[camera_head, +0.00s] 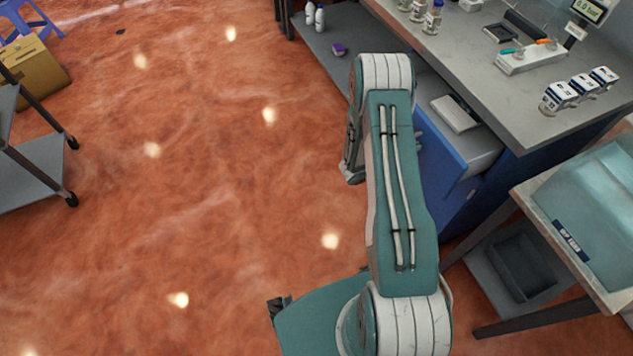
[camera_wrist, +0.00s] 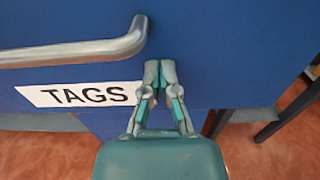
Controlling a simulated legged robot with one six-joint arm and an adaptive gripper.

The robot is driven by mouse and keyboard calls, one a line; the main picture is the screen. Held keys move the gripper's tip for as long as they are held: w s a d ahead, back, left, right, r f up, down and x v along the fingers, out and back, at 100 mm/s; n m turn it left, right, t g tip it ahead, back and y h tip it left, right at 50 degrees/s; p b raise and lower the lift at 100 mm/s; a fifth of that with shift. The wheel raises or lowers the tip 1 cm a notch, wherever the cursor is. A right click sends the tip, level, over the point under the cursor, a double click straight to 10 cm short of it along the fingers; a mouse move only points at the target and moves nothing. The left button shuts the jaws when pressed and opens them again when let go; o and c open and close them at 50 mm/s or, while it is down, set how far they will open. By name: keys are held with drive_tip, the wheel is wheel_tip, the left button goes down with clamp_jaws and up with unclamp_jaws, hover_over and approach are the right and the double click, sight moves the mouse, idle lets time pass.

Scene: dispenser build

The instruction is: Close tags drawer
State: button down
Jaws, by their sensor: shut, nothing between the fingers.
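The tags drawer (camera_head: 482,152) stands open below the counter in the head view, its blue front pulled out. A flat grey-white item (camera_head: 455,113) lies inside it. In the wrist view the blue drawer front (camera_wrist: 230,55) fills most of the picture. It has a metal bar handle (camera_wrist: 75,53) and a white TAGS label (camera_wrist: 80,95). My gripper (camera_wrist: 159,70) is shut and empty, its fingertips at the drawer front just right of the label and handle end. I cannot tell whether they touch. My arm hides part of the drawer in the head view.
The counter (camera_head: 470,60) above holds vials, small boxes and a pipette rack (camera_head: 530,56). A side table with a teal bin (camera_head: 600,200) stands at right. A grey cart (camera_head: 40,165) is at far left. The red floor (camera_head: 200,200) between is clear.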

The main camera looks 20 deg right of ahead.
drive_tip(key=d, duration=1)
drive_tip(key=w+d, duration=0.1)
drive_tip(key=d, duration=0.4)
drive_tip(key=shift+w+d, duration=0.1)
drive_tip(key=shift+d, duration=0.05)
drive_tip(key=shift+r, duration=0.15)
drive_tip(key=shift+w+d+r, duration=0.1)
